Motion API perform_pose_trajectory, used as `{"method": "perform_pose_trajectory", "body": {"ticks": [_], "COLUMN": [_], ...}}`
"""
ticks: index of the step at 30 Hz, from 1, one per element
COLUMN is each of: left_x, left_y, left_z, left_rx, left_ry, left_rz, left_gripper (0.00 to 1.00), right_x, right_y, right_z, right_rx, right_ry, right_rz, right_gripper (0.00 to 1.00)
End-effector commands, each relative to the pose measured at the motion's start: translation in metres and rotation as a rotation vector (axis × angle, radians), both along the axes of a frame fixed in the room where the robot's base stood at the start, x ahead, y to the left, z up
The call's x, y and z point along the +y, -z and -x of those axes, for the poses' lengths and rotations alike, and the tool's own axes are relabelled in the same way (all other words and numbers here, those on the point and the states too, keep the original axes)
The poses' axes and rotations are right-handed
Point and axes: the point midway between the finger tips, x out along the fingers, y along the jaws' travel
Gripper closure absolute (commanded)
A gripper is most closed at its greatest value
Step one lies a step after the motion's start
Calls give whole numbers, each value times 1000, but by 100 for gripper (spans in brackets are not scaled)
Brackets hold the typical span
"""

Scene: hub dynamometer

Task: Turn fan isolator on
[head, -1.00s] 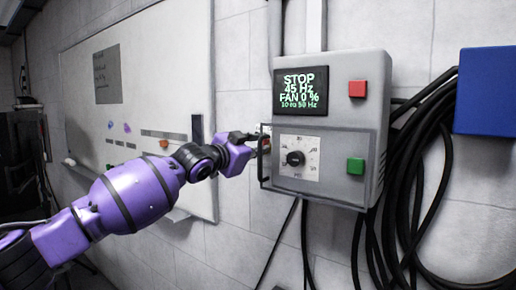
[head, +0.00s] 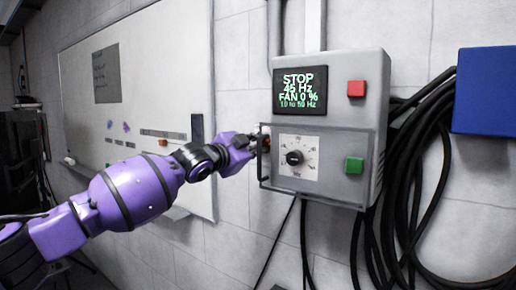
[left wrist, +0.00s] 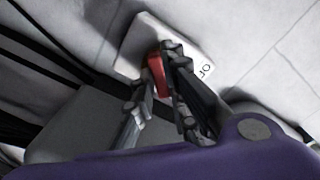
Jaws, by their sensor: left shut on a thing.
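The fan isolator shows in the left wrist view as a white plate (left wrist: 150,42) with a red handle (left wrist: 156,76) and partly readable black lettering at its right. My left gripper (left wrist: 160,85) is shut on the red handle, with one finger on each side of it. In the head view my left gripper (head: 257,145) is at the left side of the grey control box (head: 345,75), where only a speck of red shows. The isolator's plate is hidden there. The box's screen (head: 300,90) reads STOP, 45 Hz, FAN 0 %. My right gripper is not in view.
The box carries a black knob (head: 295,157), a red button (head: 356,89) and a green button (head: 355,165); a framed clear cover spans its lower front. Black cables (head: 440,160) hang at the right beside a blue box (head: 490,90). A whiteboard (head: 150,75) is behind my arm.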

Motion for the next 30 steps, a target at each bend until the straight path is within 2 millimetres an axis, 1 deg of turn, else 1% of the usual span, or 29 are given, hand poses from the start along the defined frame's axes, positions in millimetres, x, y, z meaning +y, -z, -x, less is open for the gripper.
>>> {"method": "perform_pose_trajectory", "body": {"ticks": [1, 2, 3, 6, 12, 15, 19, 23, 30], "left_x": [0, 0, 0, 0, 0, 1, 7, 21, 51], "left_y": [3, 3, 3, 2, 1, 1, 1, 1, 2], "left_z": [0, 0, 0, 0, 0, 1, 8, 26, 68], "left_rx": [1, 1, 1, 1, 1, 1, -1, 0, 0], "left_ry": [-1, -1, -1, 0, 0, 0, 0, -1, -1], "left_rz": [-5, -5, -5, -4, -2, -2, -1, -2, -2], "left_gripper": [100, 85, 80, 69, 69, 69, 69, 69, 69], "right_x": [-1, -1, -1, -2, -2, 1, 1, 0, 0], "right_y": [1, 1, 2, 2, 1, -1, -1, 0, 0], "right_z": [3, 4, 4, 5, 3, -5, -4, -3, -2], "right_rx": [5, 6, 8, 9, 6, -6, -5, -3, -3], "right_ry": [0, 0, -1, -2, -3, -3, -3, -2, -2], "right_rz": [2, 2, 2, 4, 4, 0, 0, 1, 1], "right_gripper": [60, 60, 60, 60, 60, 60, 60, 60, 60]}}
